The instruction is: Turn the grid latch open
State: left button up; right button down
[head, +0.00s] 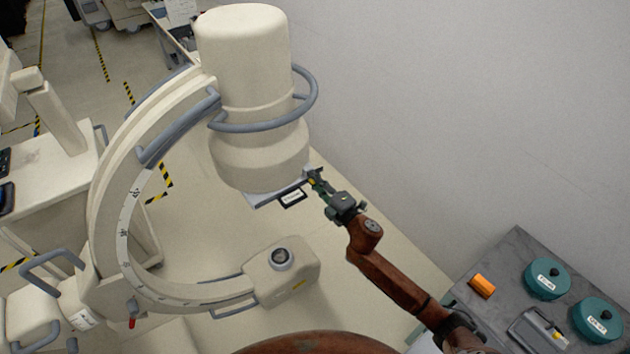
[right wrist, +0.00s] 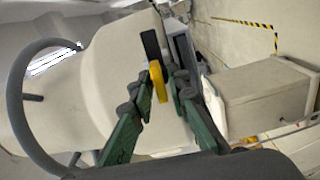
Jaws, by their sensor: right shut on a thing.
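The yellow grid latch (right wrist: 158,92) shows in the right wrist view as a slim lever between my green fingers, lengthwise to them. A dark block (right wrist: 151,45) is at its far end. In the head view the flat grid plate (head: 262,201) sits under the large cream cylinder (head: 258,150), with a labelled tag (head: 292,198) at its front edge. My right gripper (head: 313,180) is at the plate's right corner, shut on the latch; it also shows in the right wrist view (right wrist: 160,88). The fingers hide part of the latch in the head view. My left gripper is not in view.
A grey-blue ring handle (head: 312,100) curves around the cylinder just above my gripper. The C-shaped arm (head: 112,205) and its lower housing (head: 285,275) stand left and below. A grey cart (head: 515,265) with teal canisters and an orange block is at right, by the wall.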

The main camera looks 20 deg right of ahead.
jog(key=shift+n, duration=0.4)
jog(key=c, duration=2.1)
grip_release()
jog(key=v, duration=1.2)
